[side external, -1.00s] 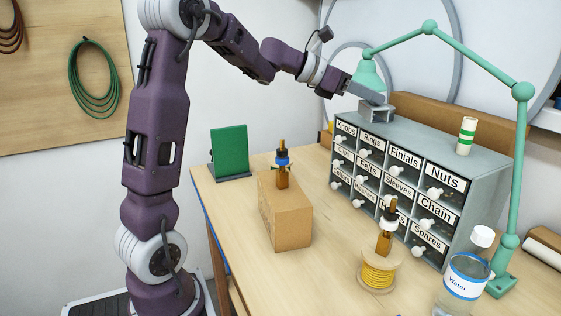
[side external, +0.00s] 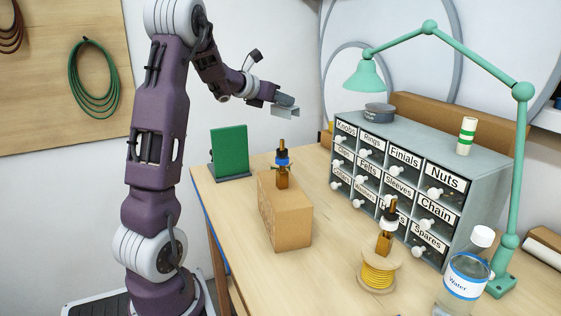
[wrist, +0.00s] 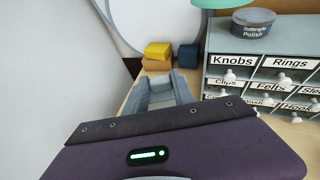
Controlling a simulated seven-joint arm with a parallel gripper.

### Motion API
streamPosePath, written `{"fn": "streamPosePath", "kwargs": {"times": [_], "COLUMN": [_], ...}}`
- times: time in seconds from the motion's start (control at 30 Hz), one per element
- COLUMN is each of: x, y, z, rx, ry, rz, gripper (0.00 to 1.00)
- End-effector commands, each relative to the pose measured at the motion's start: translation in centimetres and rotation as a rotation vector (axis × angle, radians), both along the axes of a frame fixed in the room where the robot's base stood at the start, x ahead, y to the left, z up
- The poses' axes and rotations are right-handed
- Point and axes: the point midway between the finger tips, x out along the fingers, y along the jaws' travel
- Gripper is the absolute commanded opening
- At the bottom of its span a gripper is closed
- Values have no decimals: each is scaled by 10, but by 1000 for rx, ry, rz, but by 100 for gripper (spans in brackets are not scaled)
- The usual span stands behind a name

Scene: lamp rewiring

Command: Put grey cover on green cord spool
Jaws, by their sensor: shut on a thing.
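My gripper (side external: 278,100) is up in the air at the left, above and behind the cardboard box. It is shut on a grey angular piece (side external: 287,111), which looks like the grey cover, and nothing touches the piece from below. In the wrist view, grey parts (wrist: 163,97) show ahead of my wrist; fingers and cover are hard to tell apart there. An upright white cylinder with green bands (side external: 466,136) stands on top of the drawer cabinet, apart from my gripper. I cannot tell whether it is the green cord spool. The spool on the table (side external: 378,276) carries yellow cord.
The labelled drawer cabinet (side external: 405,185) stands at the right, with a grey polish tin (side external: 379,112) on top. A green lamp (side external: 364,76) arches over it. A cardboard box (side external: 285,219), green board (side external: 229,152) and water bottle (side external: 466,275) stand on the table.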

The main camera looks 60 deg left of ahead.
Motion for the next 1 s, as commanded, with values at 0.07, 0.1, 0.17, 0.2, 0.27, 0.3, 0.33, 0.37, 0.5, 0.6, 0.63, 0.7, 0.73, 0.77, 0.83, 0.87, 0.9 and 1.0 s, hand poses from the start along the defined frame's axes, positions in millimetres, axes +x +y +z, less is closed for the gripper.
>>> {"fn": "streamPosePath", "kwargs": {"times": [0.07, 0.1, 0.17, 0.2, 0.27, 0.3, 0.33, 0.37, 0.5, 0.6, 0.63, 0.7, 0.73, 0.77, 0.83, 0.87, 0.9, 1.0], "x": [1, 0, 0, 0, 1, 1, 0, 0, 0, 0, 0, 0, 0, 0, 0, 0, 0, 0], "y": [-1, -1, 0, 0, -1, -1, -1, -1, 0, 0, 0, 0, 0, -1, -1, -1, 0, 0], "z": [-21, -30, -43, -49, -60, -69, -78, -86, -114, -131, -138, -150, -153, -156, -157, -157, -157, -157], "rx": [-5, -3, -4, -2, -2, -3, -4, -4, 0, 0, -1, -1, 0, 1, 2, 2, 3, 3], "ry": [2, 3, 3, 1, 1, 2, 4, 4, 3, 2, 3, 2, 0, 1, -1, -1, -2, -2], "rz": [-2, -1, 0, -1, -1, -1, -1, 1, 0, 0, 0, -1, -1, -2, -2, -2, -2, -2], "gripper": [0, 0, 0, 0, 0, 0, 0, 0, 0, 0, 0, 0, 0, 0, 0, 0, 0, 0]}}
